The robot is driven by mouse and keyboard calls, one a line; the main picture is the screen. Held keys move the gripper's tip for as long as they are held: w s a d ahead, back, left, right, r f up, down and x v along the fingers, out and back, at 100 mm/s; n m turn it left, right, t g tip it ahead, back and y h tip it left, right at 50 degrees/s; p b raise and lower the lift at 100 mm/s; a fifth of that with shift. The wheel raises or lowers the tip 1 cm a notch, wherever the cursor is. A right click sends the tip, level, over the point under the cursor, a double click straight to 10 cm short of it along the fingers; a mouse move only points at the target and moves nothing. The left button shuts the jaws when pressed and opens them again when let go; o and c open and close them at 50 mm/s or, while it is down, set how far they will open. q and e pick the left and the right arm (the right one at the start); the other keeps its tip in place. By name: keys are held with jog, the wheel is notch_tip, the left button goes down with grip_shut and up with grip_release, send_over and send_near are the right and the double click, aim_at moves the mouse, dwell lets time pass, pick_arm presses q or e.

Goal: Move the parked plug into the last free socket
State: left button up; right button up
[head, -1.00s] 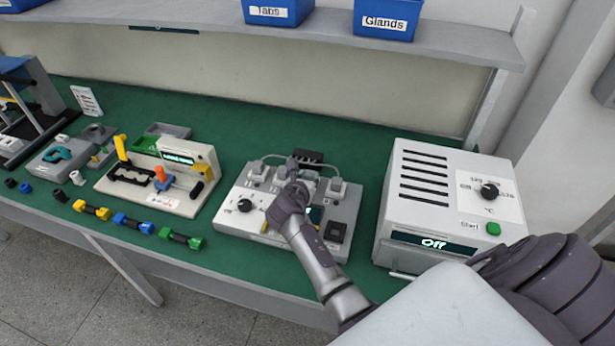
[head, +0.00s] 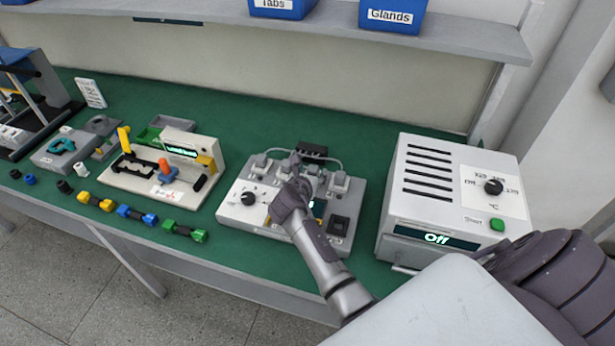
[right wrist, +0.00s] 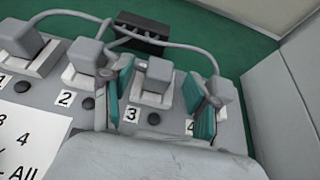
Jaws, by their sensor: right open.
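The grey socket unit (head: 232,212) stands on the green bench, with a row of grey plugs along its back. In the right wrist view, a plug by number 1 (right wrist: 22,42), a plug by number 2 (right wrist: 88,58), a plug by number 3 (right wrist: 156,76) and a plug by number 4 (right wrist: 224,92) sit on white socket plates. My right gripper (right wrist: 160,84) is open, with its teal pads on either side of the number 3 plug and gaps between. In the head view, my right gripper (head: 295,166) hides part of the row. I see no empty socket. My left gripper is out of view.
A black block (head: 312,150) with grey cables lies behind the unit. An oven-like box (head: 440,165) showing "Off" stands close on the right. A shelf (head: 330,38) overhangs the back.

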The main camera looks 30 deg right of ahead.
jog(key=v, duration=1.1)
jog(key=shift+s+a, duration=0.2)
jog(key=shift+r, duration=0.15)
